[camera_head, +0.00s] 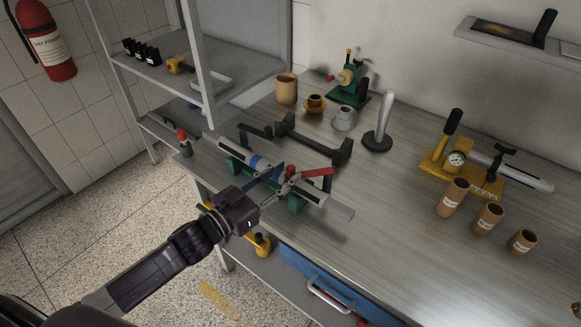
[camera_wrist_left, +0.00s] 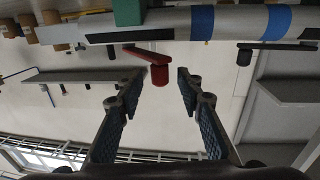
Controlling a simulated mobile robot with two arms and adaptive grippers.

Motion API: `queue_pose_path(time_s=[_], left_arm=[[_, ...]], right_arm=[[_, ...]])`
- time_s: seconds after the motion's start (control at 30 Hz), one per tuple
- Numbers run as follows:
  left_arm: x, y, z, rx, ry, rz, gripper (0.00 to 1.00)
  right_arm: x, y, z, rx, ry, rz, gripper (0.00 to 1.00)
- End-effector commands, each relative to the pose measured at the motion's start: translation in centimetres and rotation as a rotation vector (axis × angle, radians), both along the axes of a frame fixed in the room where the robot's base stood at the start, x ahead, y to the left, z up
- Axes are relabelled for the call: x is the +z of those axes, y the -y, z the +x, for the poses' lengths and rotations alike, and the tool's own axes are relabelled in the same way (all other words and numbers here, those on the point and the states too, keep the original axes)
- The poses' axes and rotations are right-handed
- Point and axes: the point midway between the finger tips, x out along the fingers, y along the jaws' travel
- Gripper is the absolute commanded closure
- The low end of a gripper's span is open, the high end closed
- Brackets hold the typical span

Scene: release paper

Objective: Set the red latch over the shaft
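The red latch (camera_head: 316,172) shows beside the shaft in the head view, at the tips of my left gripper (camera_head: 284,176). The shaft (camera_head: 328,206) is a long pale cylinder with blue and dark bands, lying across green supports (camera_head: 295,204). In the left wrist view the red latch (camera_wrist_left: 157,66) hangs into the gap between the two fingertips, with space on both sides. The shaft (camera_wrist_left: 165,22) runs along the top there. My left gripper (camera_wrist_left: 159,80) is open and empty. My right gripper is in neither view.
A black clamp-like tool (camera_head: 310,140) lies behind the shaft. A dark-based metal post (camera_head: 382,120), a green device (camera_head: 350,84) and several cups stand farther back. A yellow gauge tool (camera_head: 462,170) is at the right. A grey shelf unit (camera_head: 200,65) rises at the left.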

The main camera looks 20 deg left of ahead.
Motion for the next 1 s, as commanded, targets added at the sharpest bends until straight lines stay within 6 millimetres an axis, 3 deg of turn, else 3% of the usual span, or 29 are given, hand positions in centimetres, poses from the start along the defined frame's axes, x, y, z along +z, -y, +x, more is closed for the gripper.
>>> queue_pose_path(time_s=[0.2,0.57,0.87,1.0], left_arm=[[0.1,1.0,2.0,0.001,0.000,0.000,0.66],[0.0,1.2,2.4,0.001,-0.001,0.000,0.66],[0.0,1.2,2.4,0.001,-0.001,0.000,0.98],[0.0,1.2,2.4,0.001,-0.001,0.000,1.00]], right_arm=[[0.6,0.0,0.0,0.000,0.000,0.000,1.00],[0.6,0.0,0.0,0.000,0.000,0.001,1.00],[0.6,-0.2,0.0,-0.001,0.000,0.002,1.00],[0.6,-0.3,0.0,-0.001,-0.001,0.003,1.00]])
